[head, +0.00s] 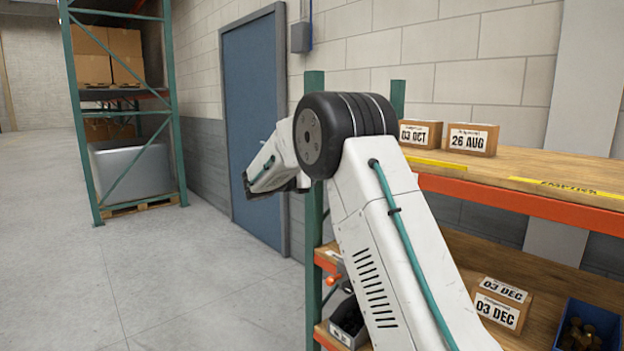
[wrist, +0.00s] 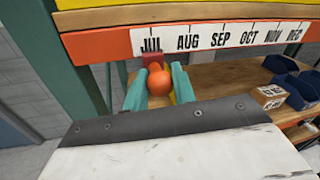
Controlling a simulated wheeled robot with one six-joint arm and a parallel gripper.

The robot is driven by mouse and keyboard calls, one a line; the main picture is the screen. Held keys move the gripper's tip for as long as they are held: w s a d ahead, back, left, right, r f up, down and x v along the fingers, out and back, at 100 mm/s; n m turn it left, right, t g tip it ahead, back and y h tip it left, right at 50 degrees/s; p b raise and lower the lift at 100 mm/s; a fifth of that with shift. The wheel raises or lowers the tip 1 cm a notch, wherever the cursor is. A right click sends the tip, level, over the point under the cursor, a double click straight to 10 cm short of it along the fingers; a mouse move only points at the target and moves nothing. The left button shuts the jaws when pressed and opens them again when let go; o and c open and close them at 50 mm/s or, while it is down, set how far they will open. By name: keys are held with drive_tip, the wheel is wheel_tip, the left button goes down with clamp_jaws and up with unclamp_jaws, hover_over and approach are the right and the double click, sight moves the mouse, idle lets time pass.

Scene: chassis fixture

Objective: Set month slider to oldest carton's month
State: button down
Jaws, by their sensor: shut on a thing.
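The month strip (wrist: 220,38) runs along an orange shelf beam in the wrist view, marked JUL, AUG, SEP, OCT, NOV, DEC. The slider's round orange knob (wrist: 159,83) sits below JUL, with a red part (wrist: 152,60) behind it at that mark. My gripper (wrist: 159,88) has its teal fingers on either side of the knob and is shut on it. A carton marked 03 DEC (head: 502,306) stands lower. My arm hides the gripper in the head view.
Blue bins (wrist: 285,75) and a carton (wrist: 268,97) sit on the shelf right of my gripper. A teal upright (wrist: 78,55) stands close on the left. A blue bin (head: 590,326) of dark parts stands beside the 03 DEC carton. Floor (head: 170,280) at left is clear.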

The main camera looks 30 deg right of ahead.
drive_tip(key=shift+w+r, duration=0.1)
drive_tip(key=shift+w, duration=0.1)
drive_tip(key=c, duration=1.2)
unclamp_jaws()
drive_tip(key=a, duration=0.7)
drive_tip(key=shift+w+a, duration=0.2)
drive_tip(key=shift+a, duration=0.2)
